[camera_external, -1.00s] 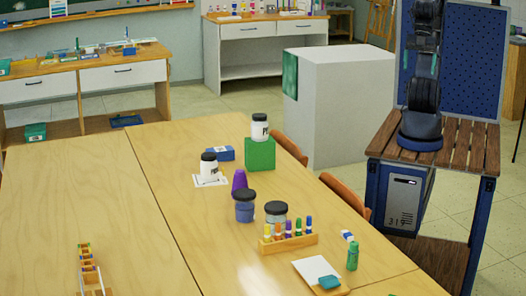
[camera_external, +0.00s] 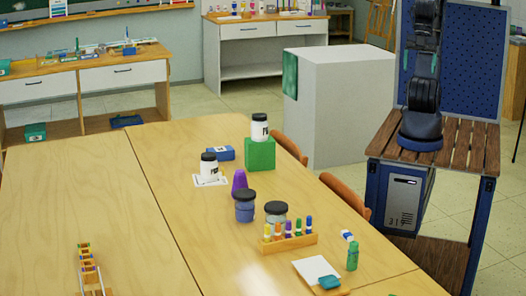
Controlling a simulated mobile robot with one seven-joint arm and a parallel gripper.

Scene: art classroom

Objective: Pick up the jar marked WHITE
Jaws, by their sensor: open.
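A white jar with a black lid (camera_external: 259,131) stands upright on a green block (camera_external: 260,154). A second white jar with a black lid (camera_external: 209,169) stands on a white sheet (camera_external: 204,181) to its left and nearer. Both have dark marks on their sides, too small to read. A blue jar with a dark lid (camera_external: 245,212) stands nearer. A jar with a dark lid (camera_external: 275,221) is partly hidden behind a rack of colored markers, its lower part not visible. My arm rises from the wooden-topped cart at right and leaves the top edge.
A purple cup (camera_external: 239,181) stands just behind the blue jar. A blue box (camera_external: 221,153) lies beside the green block. The marker rack (camera_external: 288,243), a green bottle (camera_external: 352,257) and a white pad (camera_external: 316,268) are at the near right. The table's left half is mostly clear.

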